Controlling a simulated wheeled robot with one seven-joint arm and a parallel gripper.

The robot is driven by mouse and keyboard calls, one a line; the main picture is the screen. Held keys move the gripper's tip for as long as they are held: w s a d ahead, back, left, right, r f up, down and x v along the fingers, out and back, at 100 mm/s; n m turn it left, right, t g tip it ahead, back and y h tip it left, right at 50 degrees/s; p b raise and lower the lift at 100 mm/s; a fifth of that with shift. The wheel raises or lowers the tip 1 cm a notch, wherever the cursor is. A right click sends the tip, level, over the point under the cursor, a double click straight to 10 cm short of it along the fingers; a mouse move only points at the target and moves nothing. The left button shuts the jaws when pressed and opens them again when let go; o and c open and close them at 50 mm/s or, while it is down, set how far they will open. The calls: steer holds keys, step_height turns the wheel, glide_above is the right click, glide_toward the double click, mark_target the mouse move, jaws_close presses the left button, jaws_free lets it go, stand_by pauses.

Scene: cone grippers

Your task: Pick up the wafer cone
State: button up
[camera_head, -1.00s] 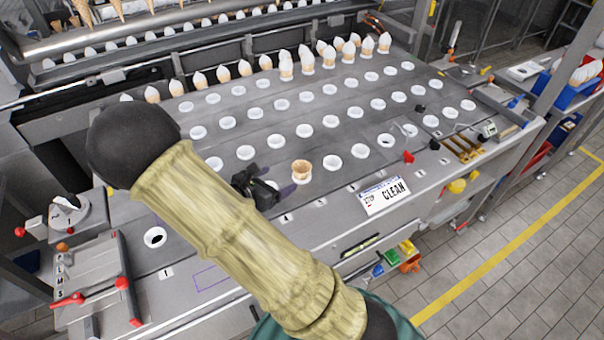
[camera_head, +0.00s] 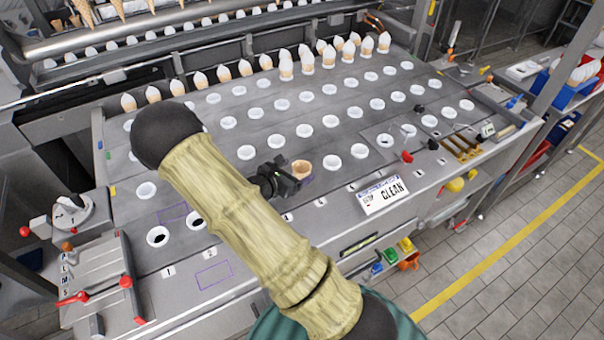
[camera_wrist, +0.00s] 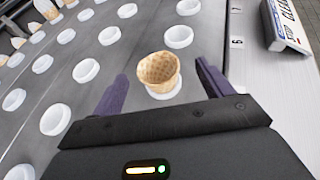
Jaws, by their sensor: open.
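The wafer cone (camera_head: 302,169) is an empty tan cone standing upright in a white ring holder on the grey machine top. In the wrist view the wafer cone (camera_wrist: 159,70) lies between the two purple fingers, slightly beyond their tips, with the white ring (camera_wrist: 163,88) under it. My gripper (camera_wrist: 160,82) is open, with one finger on each side of the cone and clear space to both sides. In the head view my gripper (camera_head: 288,180) is just left of the cone, and my arm partly hides it.
Rows of white ring holders (camera_head: 332,161) cover the machine top (camera_head: 350,180). White-topped cones (camera_head: 286,65) stand in the back rows. A "CLEAN" sign (camera_head: 383,195) is right of the cone. Red levers (camera_head: 126,281) sit at the front left.

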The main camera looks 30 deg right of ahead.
mark_target(300, 168)
steer(key=p+x, duration=0.1)
steer(key=x, duration=0.3)
steer(key=shift+w+f, duration=0.15)
steer(key=shift+w, duration=0.05)
steer(key=shift+a, duration=0.1)
steer(key=c, duration=0.8)
